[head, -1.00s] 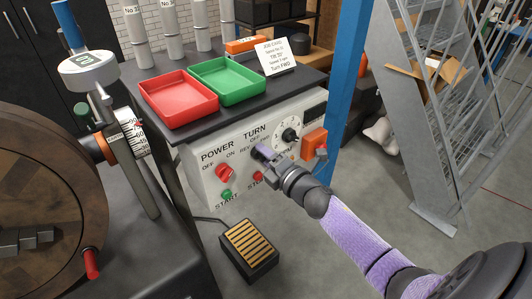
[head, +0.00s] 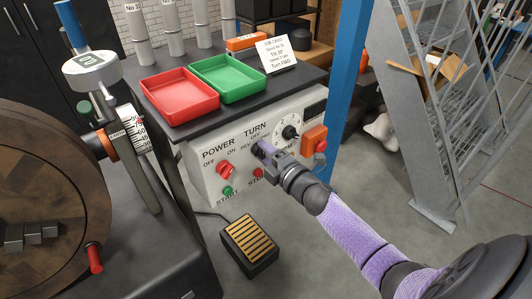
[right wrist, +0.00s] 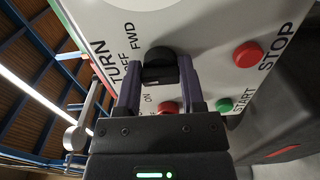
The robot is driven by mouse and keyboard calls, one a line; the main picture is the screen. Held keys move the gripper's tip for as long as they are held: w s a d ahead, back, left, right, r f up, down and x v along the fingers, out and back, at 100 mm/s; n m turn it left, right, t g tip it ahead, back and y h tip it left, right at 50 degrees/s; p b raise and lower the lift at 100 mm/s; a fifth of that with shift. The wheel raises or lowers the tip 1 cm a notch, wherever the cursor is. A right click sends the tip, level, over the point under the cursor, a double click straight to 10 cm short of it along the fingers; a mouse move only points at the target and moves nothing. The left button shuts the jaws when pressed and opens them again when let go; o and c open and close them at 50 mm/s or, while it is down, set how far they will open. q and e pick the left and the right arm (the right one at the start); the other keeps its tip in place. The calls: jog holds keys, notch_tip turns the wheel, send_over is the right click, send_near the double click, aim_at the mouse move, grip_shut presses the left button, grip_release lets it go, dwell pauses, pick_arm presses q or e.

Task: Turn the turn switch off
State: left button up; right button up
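The turn switch, a black knob (right wrist: 160,60), sits on the white control panel (right wrist: 215,45) in the right wrist view, beside the TURN, OFF and FWD lettering. In the head view it is mostly hidden by my right gripper (head: 266,149), under the TURN label. In the right wrist view the two purple fingers of my right gripper (right wrist: 158,75) are apart, one on each side of the knob. A narrow gap seems to show beside the knob; contact is not clear. The angle of the knob is hard to read. My left gripper is not in view.
A red power knob (head: 225,168), a green START button (head: 228,190) and a red STOP button (head: 258,172) are close by on the panel. A dial (head: 290,132) and an orange box (head: 314,139) are to the right. Red (head: 151,104) and green trays (head: 209,89) stand above.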

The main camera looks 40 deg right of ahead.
jog(key=o, duration=0.4)
pick_arm(q)
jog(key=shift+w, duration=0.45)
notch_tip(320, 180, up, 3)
jog(key=p, duration=0.2)
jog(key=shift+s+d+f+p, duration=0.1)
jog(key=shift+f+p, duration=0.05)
jog(key=shift+p, duration=0.25)
pick_arm(e)
jog(key=s, duration=1)
jog(key=shift+d, duration=0.4)
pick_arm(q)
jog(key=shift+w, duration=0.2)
pick_arm(e)
jog(key=shift+f, duration=0.1)
